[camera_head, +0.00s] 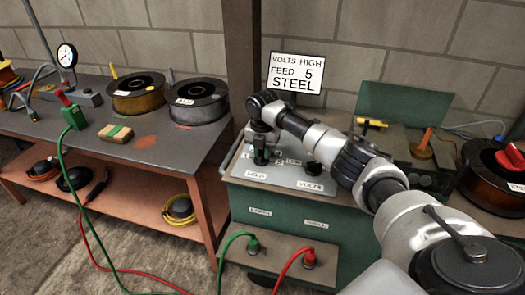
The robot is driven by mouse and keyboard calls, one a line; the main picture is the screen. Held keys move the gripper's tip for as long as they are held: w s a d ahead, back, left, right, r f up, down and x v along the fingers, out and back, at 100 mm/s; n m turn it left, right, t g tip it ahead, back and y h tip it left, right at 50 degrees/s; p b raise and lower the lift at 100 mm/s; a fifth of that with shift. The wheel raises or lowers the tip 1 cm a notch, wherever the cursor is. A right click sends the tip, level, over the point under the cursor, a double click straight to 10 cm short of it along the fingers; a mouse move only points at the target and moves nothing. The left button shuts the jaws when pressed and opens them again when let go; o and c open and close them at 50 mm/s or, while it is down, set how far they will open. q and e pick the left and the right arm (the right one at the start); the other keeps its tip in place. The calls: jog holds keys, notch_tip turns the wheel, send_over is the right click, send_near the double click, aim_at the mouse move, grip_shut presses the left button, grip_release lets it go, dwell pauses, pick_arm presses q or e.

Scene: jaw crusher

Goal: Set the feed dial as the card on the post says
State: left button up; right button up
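A white card (296,73) at the post reads "VOLTS HIGH, FEED 5, STEEL". The green machine (290,208) has a grey sloped panel (283,181) with labels, including "VOLTS" (311,186) and "LOW" (293,161). A dark knob (312,168) sits above the "VOLTS" label. My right arm reaches in from the lower right, and my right gripper (261,155) points down at the panel's left part. The feed dial is not clearly seen; the gripper covers that spot. Whether its fingers are shut or touch a dial cannot be told. My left gripper is not in view.
A grey bench (150,148) at left holds wire spools (138,95), a gauge (67,57) and a green clamp (72,114). Green and red cables run across the floor to sockets on the machine's front. A red-topped spool (500,185) stands at far right.

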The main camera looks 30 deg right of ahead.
grip_shut()
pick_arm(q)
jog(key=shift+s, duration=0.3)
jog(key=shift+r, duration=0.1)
pick_arm(e)
jog(key=shift+r+m+p, duration=0.2)
jog(key=shift+m+p, duration=0.3)
jog(key=shift+p, duration=0.4)
jog(key=m+p, duration=0.5)
jog(key=shift+s+d, duration=0.1)
jog(key=shift+s, duration=0.2)
jog(key=m+p, duration=0.4)
jog(key=m, duration=0.1)
jog(key=shift+s, duration=0.25)
pick_arm(q)
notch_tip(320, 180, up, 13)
jog(key=p, duration=0.2)
jog(key=shift+p, duration=0.3)
pick_arm(e)
jog(key=shift+s+f+m, duration=0.1)
jog(key=shift+s+m, duration=0.05)
jog(key=shift+m, duration=2.25)
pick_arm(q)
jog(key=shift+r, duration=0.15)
